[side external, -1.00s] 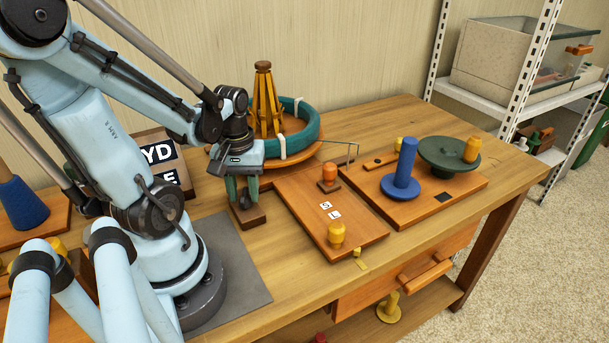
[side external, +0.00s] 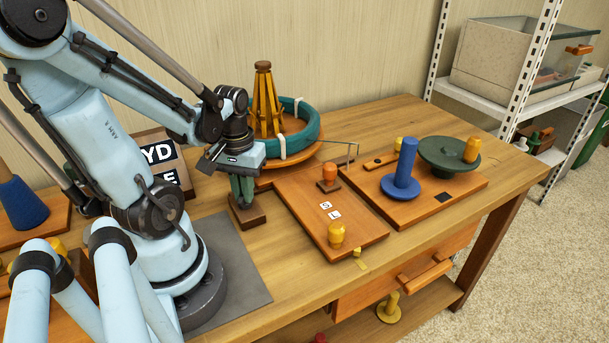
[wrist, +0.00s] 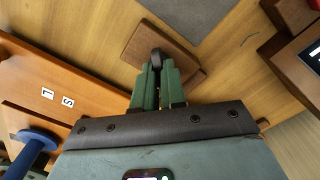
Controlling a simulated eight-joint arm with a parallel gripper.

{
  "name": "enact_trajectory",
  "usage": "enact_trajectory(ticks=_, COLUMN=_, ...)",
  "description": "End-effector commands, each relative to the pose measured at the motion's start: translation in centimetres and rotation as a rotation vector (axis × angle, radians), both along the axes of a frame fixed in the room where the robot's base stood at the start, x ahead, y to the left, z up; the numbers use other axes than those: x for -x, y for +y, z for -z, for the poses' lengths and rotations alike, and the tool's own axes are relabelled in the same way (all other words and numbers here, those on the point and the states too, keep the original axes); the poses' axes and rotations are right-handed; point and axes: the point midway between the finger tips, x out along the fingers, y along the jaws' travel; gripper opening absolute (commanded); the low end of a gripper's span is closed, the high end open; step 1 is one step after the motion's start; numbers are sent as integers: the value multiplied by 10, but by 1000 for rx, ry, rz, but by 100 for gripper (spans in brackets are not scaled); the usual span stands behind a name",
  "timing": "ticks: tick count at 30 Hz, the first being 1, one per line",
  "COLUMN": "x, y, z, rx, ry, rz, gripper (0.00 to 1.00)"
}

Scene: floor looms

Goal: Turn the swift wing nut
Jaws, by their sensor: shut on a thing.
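The swift wing nut (wrist: 156,54) is a small dark piece on a square brown wooden block (wrist: 134,46), seen in the wrist view. My gripper (wrist: 156,70) has its green fingers closed around the nut, with the nut's dark end showing between the tips. In the side view my gripper (side external: 243,200) points down at the block (side external: 249,216), and its fingers largely hide the nut. The swift (side external: 265,105), a wooden cone of slats with a teal yarn ring (side external: 308,134) around it, stands just behind.
A wooden board with S and L labels (side external: 345,232) lies right of the block, with an orange knob (side external: 329,175) and a yellow knob (side external: 336,233). Farther right is a board with a blue spool (side external: 403,170) and a green disc (side external: 447,154). A grey mat (side external: 233,272) lies in front.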

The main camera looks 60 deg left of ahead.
Motion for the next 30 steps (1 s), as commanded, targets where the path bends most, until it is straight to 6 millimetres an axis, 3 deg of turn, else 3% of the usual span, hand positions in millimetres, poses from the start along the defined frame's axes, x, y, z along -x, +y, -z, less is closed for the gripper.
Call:
enact_trajectory(ticks=18, x=0, y=0, z=0, rx=0, ry=0, rz=559, gripper=0)
enact_trajectory(ticks=30, x=0, y=0, z=0, rx=0, ry=0, rz=768, gripper=0)
